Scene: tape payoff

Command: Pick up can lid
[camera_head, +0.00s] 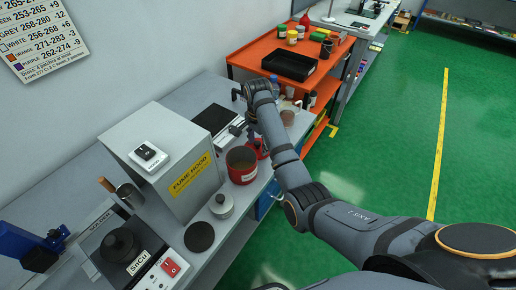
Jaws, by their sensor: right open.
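A round silver lid-like piece with a dark knob (221,207) lies on the grey bench, in front of the red can. The red can (241,170) stands upright with its top open and a pale label on its side. A flat dark round disc (199,237) lies nearer to me; I cannot tell whether it is a lid too. My right gripper (240,94) is over the bench beyond the red can, open and apart from the lid-like piece. Its fingers are small and partly hidden by my wrist. My left gripper is not in view.
A grey fume hood (168,150) stands left of the can. A solder pot (122,246) marked SnCu is at the front left. An orange cart (262,48) with a black tray (289,65) stands beyond. Green floor (400,120) is clear at right.

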